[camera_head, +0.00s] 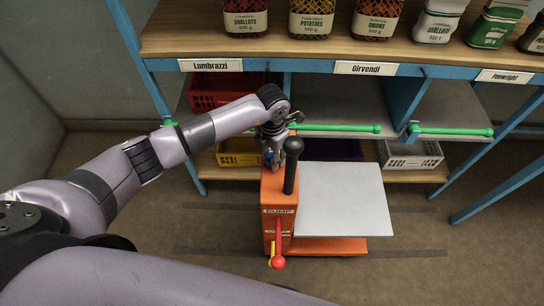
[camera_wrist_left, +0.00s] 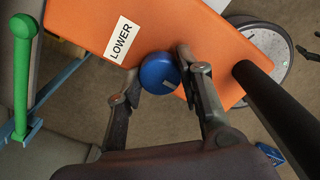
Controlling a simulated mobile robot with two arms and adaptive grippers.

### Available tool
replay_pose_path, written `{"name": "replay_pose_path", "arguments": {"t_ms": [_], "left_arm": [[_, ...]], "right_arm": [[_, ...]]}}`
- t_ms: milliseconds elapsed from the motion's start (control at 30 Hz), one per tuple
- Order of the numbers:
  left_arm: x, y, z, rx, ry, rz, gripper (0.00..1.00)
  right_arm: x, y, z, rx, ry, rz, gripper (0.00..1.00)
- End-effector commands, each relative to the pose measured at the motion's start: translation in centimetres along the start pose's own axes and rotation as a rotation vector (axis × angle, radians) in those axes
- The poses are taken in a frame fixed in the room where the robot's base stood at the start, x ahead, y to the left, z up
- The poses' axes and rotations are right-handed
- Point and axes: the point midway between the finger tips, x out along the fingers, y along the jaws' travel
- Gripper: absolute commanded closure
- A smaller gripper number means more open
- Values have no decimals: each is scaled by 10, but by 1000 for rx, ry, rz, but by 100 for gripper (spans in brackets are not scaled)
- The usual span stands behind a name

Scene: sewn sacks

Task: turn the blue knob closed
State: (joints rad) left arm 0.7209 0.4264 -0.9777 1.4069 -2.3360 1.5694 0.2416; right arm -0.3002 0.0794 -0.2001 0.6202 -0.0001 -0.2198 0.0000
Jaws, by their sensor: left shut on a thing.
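The blue knob (camera_wrist_left: 160,72) is a round knob on top of the orange lift (camera_wrist_left: 95,25), beside a white label (camera_wrist_left: 122,39) reading LOWER. A small pale mark shows on its edge nearest my wrist. My left gripper (camera_wrist_left: 157,66) is shut on the knob, with one finger on each side of it. In the head view, the left gripper (camera_head: 271,157) reaches down onto the top of the orange lift (camera_head: 278,188) and mostly hides the knob. My right gripper is not in view.
A black upright handle (camera_head: 291,168) stands close beside the gripper. The lift's grey platform (camera_head: 345,198) is empty. A red-tipped lever (camera_head: 278,261) is on its front. Behind stands a shelf (camera_head: 410,58) with sacks, green bars (camera_head: 335,128) and crates (camera_head: 408,155).

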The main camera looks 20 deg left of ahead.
Motion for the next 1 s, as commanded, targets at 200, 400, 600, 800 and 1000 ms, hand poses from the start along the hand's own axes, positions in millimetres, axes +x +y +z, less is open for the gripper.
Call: {"name": "replay_pose_path", "arguments": {"t_ms": [200,400,600,800,1000], "left_arm": [[0,0,0,20,-1,1,94],[0,0,0,19,0,1,56],[0,0,0,18,0,0,45],[0,0,0,18,0,0,45],[-14,1,1,19,-2,1,45]], "right_arm": [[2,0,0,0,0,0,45],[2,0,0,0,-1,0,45],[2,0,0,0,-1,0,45],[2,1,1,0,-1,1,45],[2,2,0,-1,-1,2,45]]}}
